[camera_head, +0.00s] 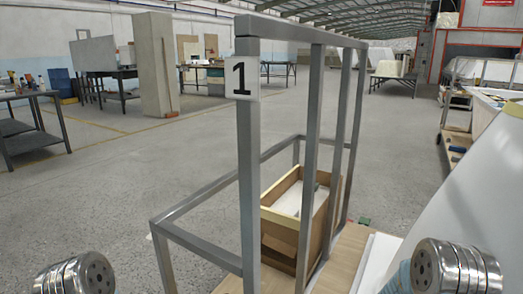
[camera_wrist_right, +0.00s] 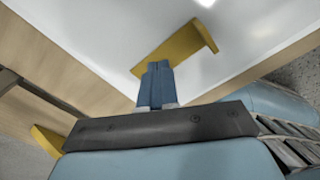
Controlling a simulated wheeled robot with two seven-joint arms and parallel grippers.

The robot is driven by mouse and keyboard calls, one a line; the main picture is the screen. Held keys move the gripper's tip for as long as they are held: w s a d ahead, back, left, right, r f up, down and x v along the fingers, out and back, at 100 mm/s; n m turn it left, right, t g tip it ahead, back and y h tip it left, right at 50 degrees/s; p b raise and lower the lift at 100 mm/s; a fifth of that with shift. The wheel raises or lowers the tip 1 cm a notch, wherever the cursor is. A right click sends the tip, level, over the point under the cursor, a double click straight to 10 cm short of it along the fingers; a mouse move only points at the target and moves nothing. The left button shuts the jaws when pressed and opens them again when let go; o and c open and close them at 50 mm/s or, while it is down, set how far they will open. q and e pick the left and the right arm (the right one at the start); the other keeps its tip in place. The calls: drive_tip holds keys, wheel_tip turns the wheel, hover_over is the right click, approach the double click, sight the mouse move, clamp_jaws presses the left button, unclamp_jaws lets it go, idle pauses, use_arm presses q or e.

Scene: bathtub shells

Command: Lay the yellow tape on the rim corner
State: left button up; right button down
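A yellow tape piece (camera_wrist_right: 175,48), bent at its right end, shows against a smooth white surface (camera_wrist_right: 120,35) in the right wrist view. My right gripper (camera_wrist_right: 158,68) has its two blue fingers pressed side by side. Their tips overlap the lower left part of the yellow piece. I cannot see any of it between the fingers, and cannot tell whether they touch it. A second yellow piece (camera_wrist_right: 44,140) shows at the lower left, partly hidden by the gripper body. In the head view only my two wrists show at the bottom corners; the left gripper is out of frame.
A large white sloping shell (camera_head: 470,205) stands at the right. Workbenches are far left; the concrete floor between is clear.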

drive_tip(key=shift+f+b, duration=0.55)
drive_tip(key=shift+f, duration=0.1)
idle(1.1)
drive_tip(key=shift+r+p, duration=2.45)
drive_tip(key=shift+r, duration=1.05)
